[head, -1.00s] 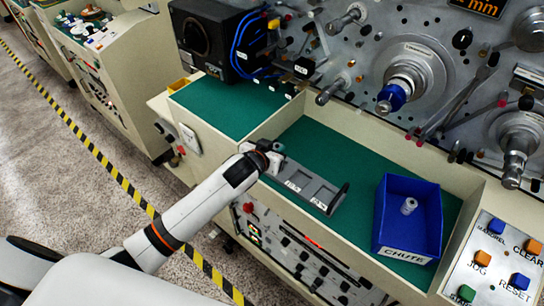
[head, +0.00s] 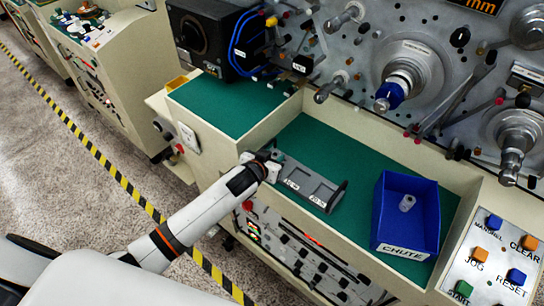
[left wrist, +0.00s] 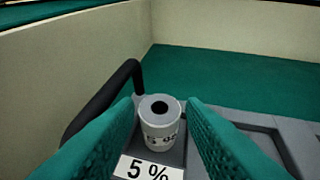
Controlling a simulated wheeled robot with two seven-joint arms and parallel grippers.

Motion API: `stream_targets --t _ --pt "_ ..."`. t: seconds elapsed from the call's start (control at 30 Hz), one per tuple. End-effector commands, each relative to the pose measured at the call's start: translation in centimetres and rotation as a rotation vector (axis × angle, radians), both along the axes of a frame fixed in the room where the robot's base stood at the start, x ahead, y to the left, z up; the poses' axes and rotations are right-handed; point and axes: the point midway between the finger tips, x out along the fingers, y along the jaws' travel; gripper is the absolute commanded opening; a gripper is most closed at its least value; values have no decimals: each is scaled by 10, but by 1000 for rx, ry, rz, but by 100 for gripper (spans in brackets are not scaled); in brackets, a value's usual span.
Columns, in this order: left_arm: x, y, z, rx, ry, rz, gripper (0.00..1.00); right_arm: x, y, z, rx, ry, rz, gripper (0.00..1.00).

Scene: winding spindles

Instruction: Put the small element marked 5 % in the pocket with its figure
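The small element (left wrist: 160,125), a pale grey cylinder with a dark hole in its top, stands upright in the left wrist view. Its side mark is blurred but looks like 5 %. It stands at the grey tray just behind a white label (left wrist: 149,169) reading 5 %. My left gripper (left wrist: 160,105) has its green fingers on either side of it, with a narrow gap showing, so it looks open around the element. In the head view my left gripper (head: 262,165) is at the left end of the grey tray (head: 312,187), and the element is hidden there. My right gripper is out of view.
A blue box marked CHUTE (head: 405,247) stands right of the tray, with another small pale cylinder (head: 407,203) inside. A black handle (left wrist: 105,98) arches beside the element. Green bench floor (head: 330,145) is clear behind the tray. A button panel (head: 493,262) is at the right.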

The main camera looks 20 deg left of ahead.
Motion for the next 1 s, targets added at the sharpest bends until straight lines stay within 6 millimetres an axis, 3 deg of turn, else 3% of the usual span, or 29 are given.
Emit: stream_targets --t 0.27,0.7,1.0 --pt "-9 1 6 0 0 0 36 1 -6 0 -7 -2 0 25" --pt "-83 10 47 1 -1 0 36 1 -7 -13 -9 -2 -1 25" --pt "-104 13 61 0 0 1 36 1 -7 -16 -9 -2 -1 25"
